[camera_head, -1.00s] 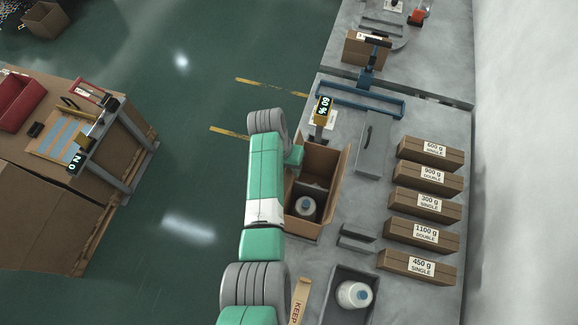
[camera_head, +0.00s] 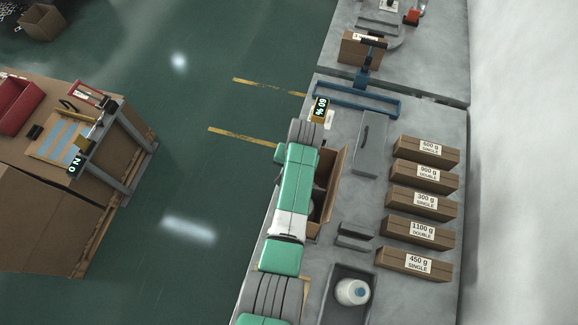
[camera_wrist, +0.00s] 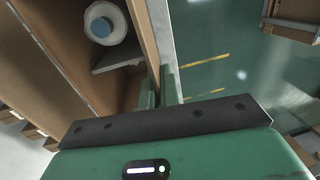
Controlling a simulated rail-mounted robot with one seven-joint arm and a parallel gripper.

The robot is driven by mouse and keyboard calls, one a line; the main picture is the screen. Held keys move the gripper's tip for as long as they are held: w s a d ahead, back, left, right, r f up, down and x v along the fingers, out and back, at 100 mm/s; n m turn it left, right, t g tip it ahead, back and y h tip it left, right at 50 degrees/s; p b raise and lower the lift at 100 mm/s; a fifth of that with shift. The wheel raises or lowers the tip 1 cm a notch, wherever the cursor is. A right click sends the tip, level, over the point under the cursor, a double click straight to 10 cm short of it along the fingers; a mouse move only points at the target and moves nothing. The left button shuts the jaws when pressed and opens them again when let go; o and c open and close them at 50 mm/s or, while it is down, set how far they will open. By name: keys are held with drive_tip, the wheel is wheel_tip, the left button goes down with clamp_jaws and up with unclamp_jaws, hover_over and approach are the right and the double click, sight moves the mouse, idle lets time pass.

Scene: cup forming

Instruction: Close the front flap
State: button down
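The open cardboard box (camera_head: 329,200) stands on the grey bench, partly covered by my arm in the head view. In the wrist view the box wall (camera_wrist: 62,48) fills the upper left. A white bottle with a blue cap (camera_wrist: 104,24) is inside the box, beside a grey piece. A narrow brown cardboard edge (camera_wrist: 144,32) runs down toward my gripper (camera_wrist: 160,88); I cannot tell whether it is the front flap or a wall. My gripper's green fingers are at the box's outer edge, partly hidden behind the dark mounting bar. Their opening and any contact are unclear.
Several labelled brown boxes (camera_head: 424,206) line the bench's right side. A dark tray (camera_head: 331,312) with a white bottle (camera_head: 352,292) stands near the front. A grey block (camera_head: 371,143) and a blue frame (camera_head: 357,98) lie beyond the box. Open floor (camera_head: 180,180) is left of the bench.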

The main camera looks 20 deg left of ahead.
drive_tip(key=y+b, duration=0.1)
drive_tip(key=y, duration=0.1)
drive_tip(key=d+y+b, duration=0.1)
drive_tip(key=shift+w+d+f+y, duration=0.1)
drive_tip(key=shift+d+f+y, duration=0.1)
drive_tip(key=shift+f+y, duration=0.2)
drive_tip(key=shift+d+g+y+b, duration=0.2)
drive_tip(key=shift+g+y+b, duration=0.1)
drive_tip(key=shift+y+b, duration=0.55)
drive_tip(key=shift+y, duration=0.25)
drive_tip(key=c, duration=1.6)
unclamp_jaws()
drive_tip(key=shift+d, duration=0.1)
drive_tip(key=shift+c, duration=0.2)
